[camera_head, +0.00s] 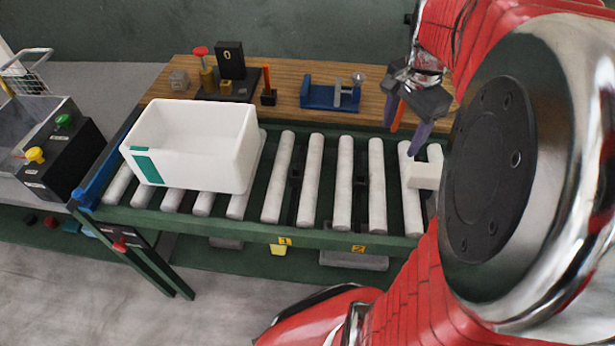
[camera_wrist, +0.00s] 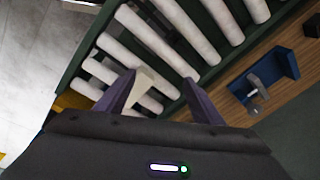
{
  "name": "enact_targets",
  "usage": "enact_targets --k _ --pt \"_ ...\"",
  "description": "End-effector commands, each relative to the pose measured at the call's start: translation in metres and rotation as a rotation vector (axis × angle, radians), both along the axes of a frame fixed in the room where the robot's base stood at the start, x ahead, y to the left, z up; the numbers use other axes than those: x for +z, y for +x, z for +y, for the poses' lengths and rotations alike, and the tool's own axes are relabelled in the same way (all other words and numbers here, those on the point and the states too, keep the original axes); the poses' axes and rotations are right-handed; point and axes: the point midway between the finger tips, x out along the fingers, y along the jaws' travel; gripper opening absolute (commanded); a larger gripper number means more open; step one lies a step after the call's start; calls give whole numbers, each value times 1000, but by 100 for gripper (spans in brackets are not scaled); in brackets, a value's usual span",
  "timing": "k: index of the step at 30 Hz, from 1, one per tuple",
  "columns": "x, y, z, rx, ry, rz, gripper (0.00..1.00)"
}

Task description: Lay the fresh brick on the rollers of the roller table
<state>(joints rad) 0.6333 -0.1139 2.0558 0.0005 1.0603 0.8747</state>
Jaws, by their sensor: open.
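The fresh brick, a small pale block (camera_head: 423,175), rests on the rollers near the right end of the roller table (camera_head: 180,218). Part of it may be hidden by my arm. In the wrist view a cream block (camera_wrist: 150,84) lies over the white rollers, nearer the left finger. My gripper (camera_head: 403,138) is open, its two purple fingers pointing down just above and left of the brick in the head view. In the wrist view the fingers (camera_wrist: 158,76) are spread apart with a gap to the right of the block.
A white tub (camera_head: 195,140) with a green label stands on the left rollers. Behind them, a wooden shelf (camera_head: 300,75) carries a blue clamp (camera_head: 322,96), a black block marked 0 (camera_head: 230,60) and small tools. The middle rollers are bare. A black button box (camera_head: 62,150) is at left.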

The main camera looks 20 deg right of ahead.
Motion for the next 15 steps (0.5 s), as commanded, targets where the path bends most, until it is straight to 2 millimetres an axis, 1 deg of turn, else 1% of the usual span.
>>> enact_targets --k 1,3,8,9,15 --pt "6 2 19 84 -18 -15 62" --pt "11 3 41 198 -42 -30 62" --pt "21 0 91 455 -100 -69 62" --pt "23 -1 102 520 -115 -79 62" --pt "28 -15 158 836 -195 -130 62"
